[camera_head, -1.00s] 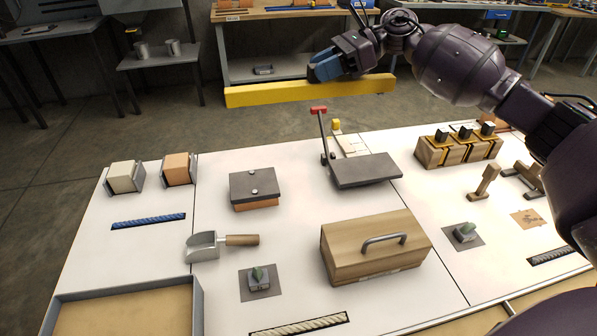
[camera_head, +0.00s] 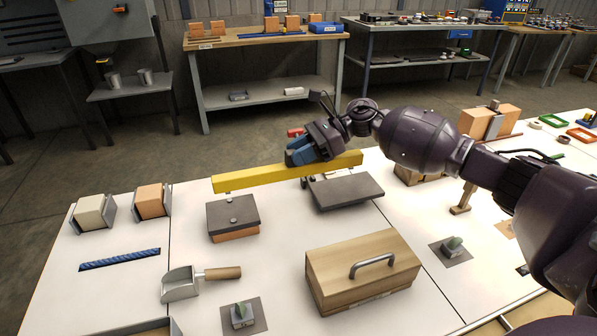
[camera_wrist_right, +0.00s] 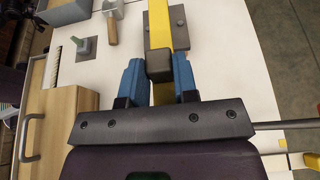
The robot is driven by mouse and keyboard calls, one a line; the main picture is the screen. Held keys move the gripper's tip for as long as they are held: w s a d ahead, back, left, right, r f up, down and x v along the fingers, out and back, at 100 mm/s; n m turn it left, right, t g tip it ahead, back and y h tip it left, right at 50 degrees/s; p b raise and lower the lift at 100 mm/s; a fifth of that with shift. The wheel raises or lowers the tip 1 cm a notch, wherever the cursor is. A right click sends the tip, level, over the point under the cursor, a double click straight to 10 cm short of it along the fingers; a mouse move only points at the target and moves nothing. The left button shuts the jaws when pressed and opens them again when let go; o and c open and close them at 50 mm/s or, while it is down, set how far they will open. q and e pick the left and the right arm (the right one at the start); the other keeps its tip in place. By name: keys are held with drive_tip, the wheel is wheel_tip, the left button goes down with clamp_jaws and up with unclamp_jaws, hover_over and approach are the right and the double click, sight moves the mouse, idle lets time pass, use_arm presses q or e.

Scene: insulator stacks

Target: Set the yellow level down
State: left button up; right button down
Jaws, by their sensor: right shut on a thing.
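The yellow level (camera_head: 250,178) is a long yellow bar, seen in the head view near the far edge of the white table. My right gripper (camera_head: 303,160) is shut on it, a little right of its middle. In the right wrist view the blue fingers of the right gripper (camera_wrist_right: 160,82) stand on both sides of the level (camera_wrist_right: 158,25). The level hides part of the table's far edge. Whether it touches the things beneath it I cannot tell. My left gripper is not in view.
A dark plate on an orange block (camera_head: 233,215) and a dark grey plate (camera_head: 345,192) lie just nearer than the level. A wooden box with a handle (camera_head: 362,270) and a scoop (camera_head: 182,284) stand nearer. White table (camera_head: 130,290) is bare in patches.

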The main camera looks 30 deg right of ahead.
sight(299, 173)
drive_tip(key=shift+f+b, duration=0.6)
drive_tip(key=shift+f, duration=2.5)
drive_tip(key=shift+f, duration=0.1)
drive_tip(key=c, duration=0.9)
unclamp_jaws()
drive_tip(key=shift+r, duration=0.25)
drive_tip(key=v, duration=1.2)
drive_tip(key=shift+r+p, duration=0.25)
drive_tip(key=shift+p, duration=0.1)
